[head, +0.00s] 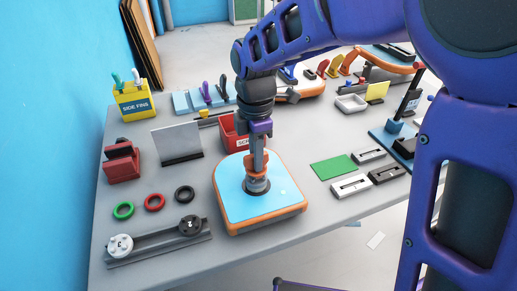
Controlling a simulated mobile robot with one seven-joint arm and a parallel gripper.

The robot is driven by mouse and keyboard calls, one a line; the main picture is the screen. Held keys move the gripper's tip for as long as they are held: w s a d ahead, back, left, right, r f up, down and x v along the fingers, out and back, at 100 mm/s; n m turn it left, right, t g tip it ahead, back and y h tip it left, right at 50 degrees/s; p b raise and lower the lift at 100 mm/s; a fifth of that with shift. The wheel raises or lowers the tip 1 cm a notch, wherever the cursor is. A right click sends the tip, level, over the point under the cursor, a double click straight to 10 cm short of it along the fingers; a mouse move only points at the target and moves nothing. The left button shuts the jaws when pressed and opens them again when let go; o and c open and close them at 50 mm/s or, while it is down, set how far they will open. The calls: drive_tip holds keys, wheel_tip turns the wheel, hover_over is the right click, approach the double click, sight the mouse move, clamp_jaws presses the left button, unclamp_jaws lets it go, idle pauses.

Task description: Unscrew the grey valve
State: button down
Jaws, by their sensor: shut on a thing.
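A blue-topped inflatable board (229,205) with an orange edge lies flat near the table's front middle. The grey valve (257,185) stands upright on the board's top, in a dark ring. My gripper (257,172) points straight down over the board and is shut on the grey valve. Its fingers hide the valve's upper part. I cannot tell whether the valve's thread is still engaged.
A rail (155,243) with a white and a black valve cap lies at front left, near green, red and black rings (155,202). A red bin (232,135) stands behind the board. A green sheet (333,167) and several grey trays (350,186) lie to the right.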

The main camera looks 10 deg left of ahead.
drive_tip(key=shift+f+b, duration=0.35)
drive_tip(key=shift+f, duration=0.35)
drive_tip(key=c, duration=0.7)
unclamp_jaws()
drive_tip(key=shift+c, duration=0.2)
drive_tip(key=shift+r, duration=0.15)
wheel_tip(320, 180, up, 17)
drive_tip(key=p, duration=0.3)
drive_tip(key=shift+r, duration=0.1)
